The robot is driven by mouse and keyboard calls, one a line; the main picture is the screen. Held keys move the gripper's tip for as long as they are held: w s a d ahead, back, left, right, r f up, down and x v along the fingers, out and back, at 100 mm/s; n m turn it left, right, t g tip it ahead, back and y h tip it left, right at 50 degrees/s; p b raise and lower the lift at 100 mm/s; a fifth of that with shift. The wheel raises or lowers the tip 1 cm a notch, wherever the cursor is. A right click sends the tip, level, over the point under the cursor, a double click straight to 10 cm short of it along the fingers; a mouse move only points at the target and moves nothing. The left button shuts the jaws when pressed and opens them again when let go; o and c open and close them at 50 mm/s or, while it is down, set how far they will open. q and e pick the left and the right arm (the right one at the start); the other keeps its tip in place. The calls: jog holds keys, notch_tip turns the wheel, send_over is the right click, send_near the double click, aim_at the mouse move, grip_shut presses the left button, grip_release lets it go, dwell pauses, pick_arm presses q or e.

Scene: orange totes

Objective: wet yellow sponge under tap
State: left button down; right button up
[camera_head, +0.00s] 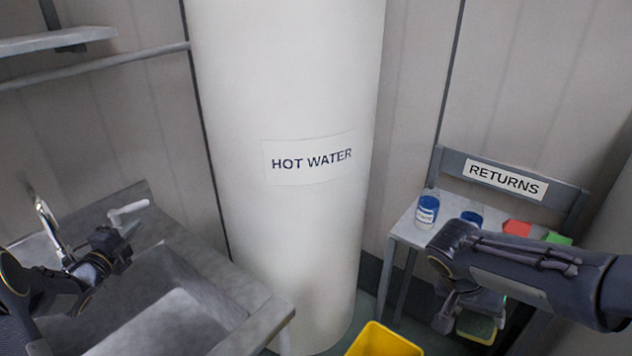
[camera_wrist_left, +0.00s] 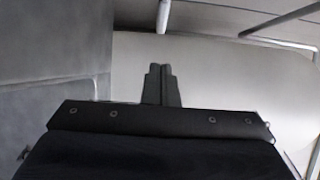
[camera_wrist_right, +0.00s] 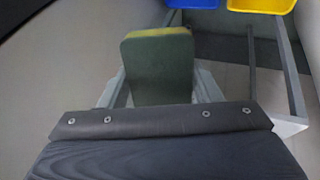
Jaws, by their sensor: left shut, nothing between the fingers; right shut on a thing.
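The sponge (camera_head: 477,325), yellow with a dark green face, is in my right gripper (camera_head: 462,312), low at the right of the head view. In the right wrist view the sponge (camera_wrist_right: 158,72) stands between the fingers, green face showing, yellow along its top edge. The curved metal tap (camera_head: 47,222) stands at the back of the grey sink (camera_head: 165,310) on the left. A pale lever (camera_head: 129,209) is to the right of the tap. My left gripper (camera_head: 127,232) is just below the lever; I cannot tell whether they touch. Its fingers (camera_wrist_left: 162,85) are shut and empty.
A white hot water cylinder (camera_head: 285,90) stands between the sink and the returns stand (camera_head: 400,230), which holds blue-lidded jars (camera_head: 427,212) and red (camera_head: 517,228) and green items. A yellow bin (camera_head: 385,342) is on the floor. A shelf (camera_head: 50,42) and rail hang upper left.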

aim_at(139, 207)
pick_arm(q)
jog(key=w, duration=0.2)
jog(key=w+a+p, duration=0.1)
jog(key=w, duration=0.1)
pick_arm(e)
jog(key=shift+r, duration=0.75)
pick_arm(q)
jog(key=shift+w+a, duration=0.35)
jog(key=shift+w, duration=0.3)
pick_arm(e)
jog(key=shift+r, duration=0.1)
